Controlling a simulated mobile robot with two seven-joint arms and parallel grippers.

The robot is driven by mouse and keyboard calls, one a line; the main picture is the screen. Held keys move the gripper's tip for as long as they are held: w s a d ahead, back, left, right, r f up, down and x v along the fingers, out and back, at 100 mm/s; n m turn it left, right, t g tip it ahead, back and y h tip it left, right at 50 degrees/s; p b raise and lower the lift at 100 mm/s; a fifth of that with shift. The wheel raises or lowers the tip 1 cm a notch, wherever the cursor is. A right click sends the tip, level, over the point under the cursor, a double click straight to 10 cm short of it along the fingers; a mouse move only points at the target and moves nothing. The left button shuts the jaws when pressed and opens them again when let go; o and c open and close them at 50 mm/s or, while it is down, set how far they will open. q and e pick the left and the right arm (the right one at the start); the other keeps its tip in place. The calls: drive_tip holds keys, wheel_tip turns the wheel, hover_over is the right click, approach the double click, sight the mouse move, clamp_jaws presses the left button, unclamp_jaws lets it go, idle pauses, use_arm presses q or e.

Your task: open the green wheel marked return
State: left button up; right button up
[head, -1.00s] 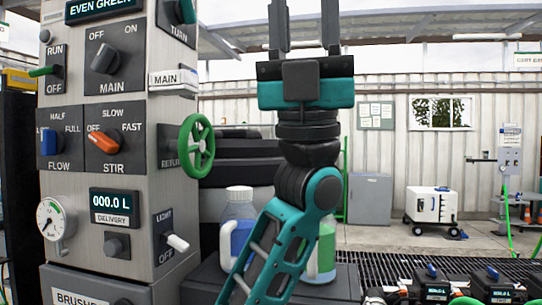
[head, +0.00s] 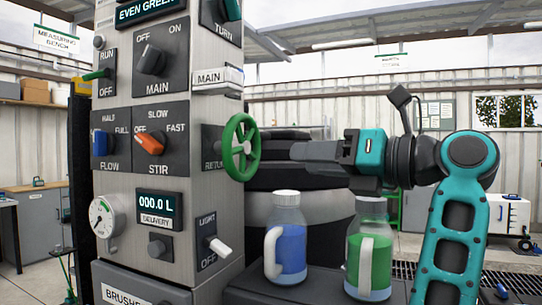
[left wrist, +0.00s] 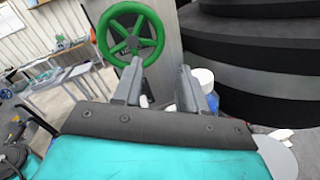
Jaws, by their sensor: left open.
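The green wheel (head: 240,147) stands out from the right side of the grey control panel (head: 212,100), beside a dark plate whose lettering, partly hidden by the wheel, begins "RETU". My left gripper (head: 300,151) is to the right of the wheel, pointing left at it, with a gap between. In the left wrist view the green wheel (left wrist: 130,33) is beyond the two fingertips (left wrist: 158,72), slightly left of their middle. The fingers are apart with nothing between them. My right gripper is not in view.
A jug with blue liquid (head: 286,238) and a jug with green liquid (head: 369,249) stand below my left gripper. Dark stacked rings (head: 275,180) are behind the wheel.

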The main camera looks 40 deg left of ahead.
sight(259, 157)
use_arm(q)
drive_tip(key=a, duration=0.6)
drive_tip(key=a+p, duration=0.1)
drive_tip(key=a, duration=0.2)
drive_tip(key=shift+s+a, duration=0.2)
drive_tip(key=shift+s, duration=0.2)
drive_tip(key=shift+c, duration=0.2)
clamp_jaws()
